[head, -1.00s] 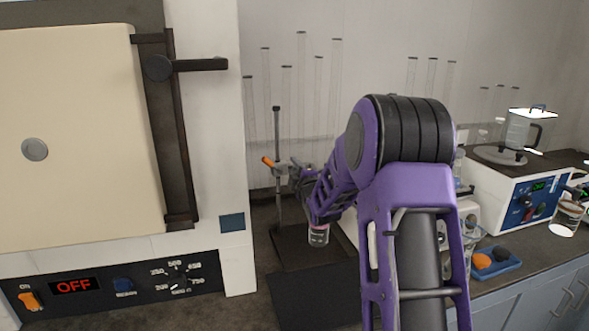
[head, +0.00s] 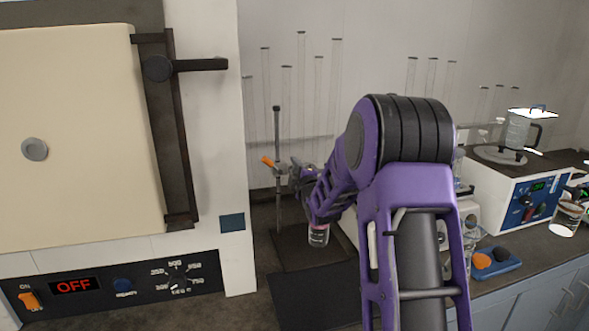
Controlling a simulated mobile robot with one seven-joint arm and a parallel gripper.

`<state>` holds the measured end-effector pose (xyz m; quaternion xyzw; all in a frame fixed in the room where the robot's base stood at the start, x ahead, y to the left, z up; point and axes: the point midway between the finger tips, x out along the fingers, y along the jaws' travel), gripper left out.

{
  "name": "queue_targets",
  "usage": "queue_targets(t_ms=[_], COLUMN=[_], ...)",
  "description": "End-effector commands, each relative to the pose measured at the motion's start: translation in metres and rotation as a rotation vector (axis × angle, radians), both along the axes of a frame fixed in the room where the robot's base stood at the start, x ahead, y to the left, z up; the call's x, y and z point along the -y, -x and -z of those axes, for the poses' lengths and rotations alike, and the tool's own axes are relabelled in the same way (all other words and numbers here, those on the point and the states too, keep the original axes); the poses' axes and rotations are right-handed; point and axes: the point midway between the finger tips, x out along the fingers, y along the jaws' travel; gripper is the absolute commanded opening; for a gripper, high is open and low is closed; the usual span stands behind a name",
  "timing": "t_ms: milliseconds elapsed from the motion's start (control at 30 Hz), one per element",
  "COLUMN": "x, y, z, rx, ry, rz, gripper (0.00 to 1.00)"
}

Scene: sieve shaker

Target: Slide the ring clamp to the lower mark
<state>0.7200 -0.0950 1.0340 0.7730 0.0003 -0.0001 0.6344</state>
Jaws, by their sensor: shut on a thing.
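The ring clamp (head: 281,170), with an orange knob (head: 268,161), sits partway up the thin upright rod (head: 277,130) of a stand. The stand's dark base (head: 290,250) rests on the bench. My gripper (head: 293,172) is at the clamp's right side, shut on it. The fingertips are small and partly hidden by my purple arm. A small clear beaker (head: 318,236) with a pinkish rim stands on the base, below my wrist. I cannot make out any mark on the rod.
A large cream furnace (head: 90,150) with a dark handle stands close at the left, its display reading OFF. At the right are a blue-fronted hot plate (head: 535,195) and a blue tray (head: 500,264). A wall is behind the rod.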

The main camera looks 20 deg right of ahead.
Motion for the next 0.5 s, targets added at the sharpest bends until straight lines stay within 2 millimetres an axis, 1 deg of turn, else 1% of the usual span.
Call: queue_targets(t_ms=[367,433,500], x=[0.001,0.0,0.0], y=[0.0,0.0,-0.001], z=[-0.002,0.0,0.008], rx=[0.004,0.003,0.002], ry=[0.0,0.0,-0.001], rz=[0.001,0.001,0.0], gripper=[0.0,0.0,0.0])
